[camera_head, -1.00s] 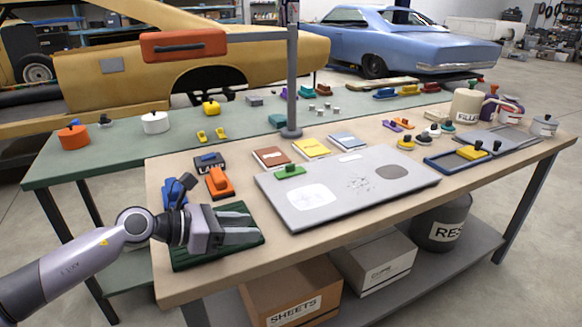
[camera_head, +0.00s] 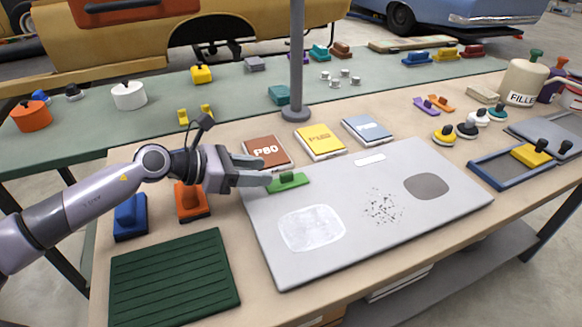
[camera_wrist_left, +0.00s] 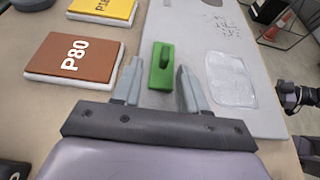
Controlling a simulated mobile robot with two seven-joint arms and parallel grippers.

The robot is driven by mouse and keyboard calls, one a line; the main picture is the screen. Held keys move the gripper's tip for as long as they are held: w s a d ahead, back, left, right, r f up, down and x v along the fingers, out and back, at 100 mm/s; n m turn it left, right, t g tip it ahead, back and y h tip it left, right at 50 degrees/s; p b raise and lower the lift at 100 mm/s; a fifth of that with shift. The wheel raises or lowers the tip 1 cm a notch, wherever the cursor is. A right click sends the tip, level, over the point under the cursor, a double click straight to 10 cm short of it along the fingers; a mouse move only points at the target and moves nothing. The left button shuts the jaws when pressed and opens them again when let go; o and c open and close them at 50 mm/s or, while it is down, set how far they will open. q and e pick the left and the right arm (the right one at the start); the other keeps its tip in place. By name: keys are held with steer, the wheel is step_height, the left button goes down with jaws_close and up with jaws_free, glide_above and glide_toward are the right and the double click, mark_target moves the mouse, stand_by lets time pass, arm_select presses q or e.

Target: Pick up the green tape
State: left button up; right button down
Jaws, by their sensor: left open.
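The green tape (camera_head: 288,182) is a small flat green piece with a raised darker green grip. It lies on the upper left corner of the grey panel (camera_head: 340,255). In the left wrist view the green tape (camera_wrist_left: 161,68) sits ahead of and between the two fingertips, with a gap on each side. My left gripper (camera_head: 266,172) is open, with its fingers pointing right at the tape's left end. In the left wrist view the left gripper (camera_wrist_left: 158,85) holds nothing. My right gripper does not show.
A brown P80 pack (camera_head: 266,151), a yellow pack (camera_head: 320,141) and a blue-grey pack (camera_head: 367,129) lie behind the panel. An orange block (camera_head: 192,201), a blue block (camera_head: 130,217) and a dark green ribbed mat (camera_head: 175,280) are at left. A grey post (camera_head: 297,60) stands behind.

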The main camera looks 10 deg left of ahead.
mark_target(286, 174)
arm_select(q)
steer(key=shift+d+p+x, duration=0.2)
steer(key=shift+p+x, duration=0.25)
steer(key=shift+x, duration=0.9)
steer(key=shift+s+d+p+x, duration=0.1)
steer(key=shift+p+x, duration=0.05)
steer(key=shift+x, duration=0.85)
steer(key=shift+s+d+p+x, duration=0.1)
steer(key=shift+p+x, duration=0.05)
steer(key=shift+x, duration=0.85)
steer(key=shift+r, duration=0.15)
steer(key=c, duration=0.6)
